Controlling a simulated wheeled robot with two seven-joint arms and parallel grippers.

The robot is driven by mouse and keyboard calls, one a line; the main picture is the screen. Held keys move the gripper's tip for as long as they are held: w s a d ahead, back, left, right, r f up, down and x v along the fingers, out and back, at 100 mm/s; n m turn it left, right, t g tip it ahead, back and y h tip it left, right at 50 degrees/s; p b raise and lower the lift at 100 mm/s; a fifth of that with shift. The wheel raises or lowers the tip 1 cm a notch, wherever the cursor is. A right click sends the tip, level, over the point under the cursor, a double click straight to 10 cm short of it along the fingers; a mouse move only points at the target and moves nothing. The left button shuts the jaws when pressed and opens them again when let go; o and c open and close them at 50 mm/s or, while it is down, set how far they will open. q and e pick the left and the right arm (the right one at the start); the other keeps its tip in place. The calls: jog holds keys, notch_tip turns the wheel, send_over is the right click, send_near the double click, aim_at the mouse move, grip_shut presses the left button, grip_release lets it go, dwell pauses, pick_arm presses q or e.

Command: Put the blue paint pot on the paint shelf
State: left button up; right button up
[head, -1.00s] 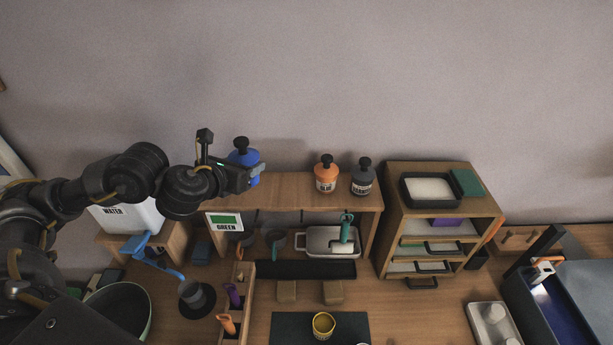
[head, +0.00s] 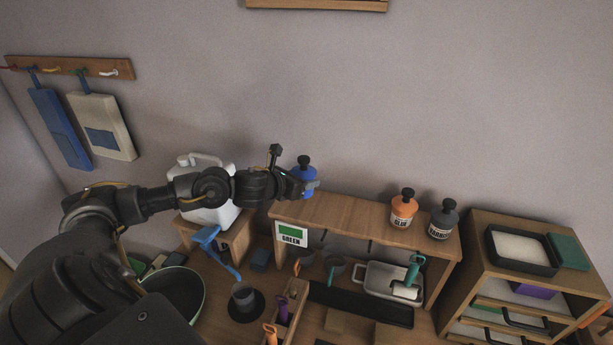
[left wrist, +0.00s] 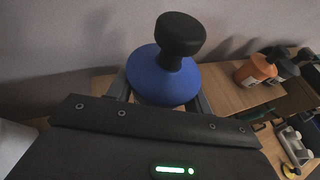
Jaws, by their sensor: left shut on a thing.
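The blue paint pot (head: 305,183) is a round blue bottle with a black knob on top. My left gripper (head: 307,186) is shut on it at the left end of a wooden desk shelf (head: 345,215). I cannot tell whether the pot touches this shelf. In the left wrist view the blue pot (left wrist: 165,82) stands upright between the fingers, its lower part hidden by my gripper. A wooden ledge (head: 318,5) on the wall shows at the top edge, mostly cut off. Which of the two is the paint shelf is not marked. My right gripper is not in view.
Orange glue (head: 403,210) and grey varnish (head: 442,218) bottles stand on the desk shelf's right part. A white water container (head: 207,200) stands on the left, near my arm. A drawer unit (head: 480,245) is on the right. The wall above the desk shelf is clear.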

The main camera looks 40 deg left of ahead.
pick_arm(q)
jog(key=shift+w+a+f, duration=0.4)
jog(key=shift+a+f, duration=0.2)
jog(key=shift+f, duration=0.1)
jog(key=shift+a+f+p, duration=0.4)
jog(key=shift+f, duration=0.1)
notch_tip(320, 180, down, 3)
jog(key=shift+w+r+p, duration=0.15)
jog(key=shift+r+p, duration=0.05)
jog(key=shift+p, duration=0.9)
jog(key=shift+f, duration=0.25)
jog(key=shift+f, duration=0.15)
jog(key=o, duration=0.9)
jog(key=shift+f, duration=0.1)
jog(key=o, duration=0.5)
